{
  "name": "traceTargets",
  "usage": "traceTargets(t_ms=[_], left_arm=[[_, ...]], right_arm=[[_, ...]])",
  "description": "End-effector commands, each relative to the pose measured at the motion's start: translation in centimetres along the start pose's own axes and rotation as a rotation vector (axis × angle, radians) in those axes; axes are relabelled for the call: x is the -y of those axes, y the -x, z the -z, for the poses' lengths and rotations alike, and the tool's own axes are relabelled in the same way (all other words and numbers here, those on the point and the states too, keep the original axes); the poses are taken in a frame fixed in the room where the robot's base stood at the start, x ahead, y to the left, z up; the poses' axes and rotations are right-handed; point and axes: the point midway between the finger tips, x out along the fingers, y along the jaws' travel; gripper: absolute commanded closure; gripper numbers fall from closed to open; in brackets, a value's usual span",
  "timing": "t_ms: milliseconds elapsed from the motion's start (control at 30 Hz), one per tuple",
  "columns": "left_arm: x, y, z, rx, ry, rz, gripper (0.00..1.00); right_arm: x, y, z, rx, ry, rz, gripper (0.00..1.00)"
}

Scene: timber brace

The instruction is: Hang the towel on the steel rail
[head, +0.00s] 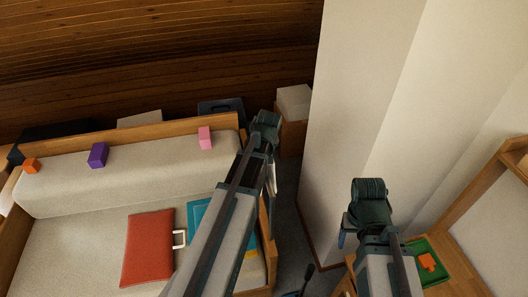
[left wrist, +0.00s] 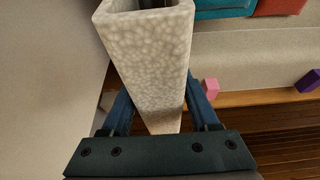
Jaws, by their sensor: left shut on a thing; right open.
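I cannot make out the steel rail in either view.
A beige sofa (head: 85,245) stands at left with orange, purple and pink cubes (head: 205,138) along its back. A red flat piece (head: 148,247) lies on its seat. A white pillar (head: 350,95) stands right of my left arm. A green tray (head: 437,270) is at far right.

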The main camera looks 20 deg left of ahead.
Motion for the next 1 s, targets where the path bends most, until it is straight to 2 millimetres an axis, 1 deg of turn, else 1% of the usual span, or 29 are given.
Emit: traceTargets(t_ms=[33,600,800,1000], left_arm=[[0.0,-0.7,-0.3,0.0,0.0,0.0,0.98],[0.0,-4.8,-2.0,0.0,0.0,0.0,0.98],[0.0,-6.0,-2.5,0.0,0.0,0.0,0.98],[0.0,-6.9,-2.9,0.0,0.0,0.0,0.98]], right_arm=[[0.1,-0.8,0.1,0.0,0.001,0.0,0.33],[0.5,-5.1,0.3,0.0,0.006,-0.001,0.33],[0.6,-6.5,0.4,0.0,0.005,-0.001,0.33],[0.7,-7.4,0.4,0.0,0.004,-0.001,0.33]])
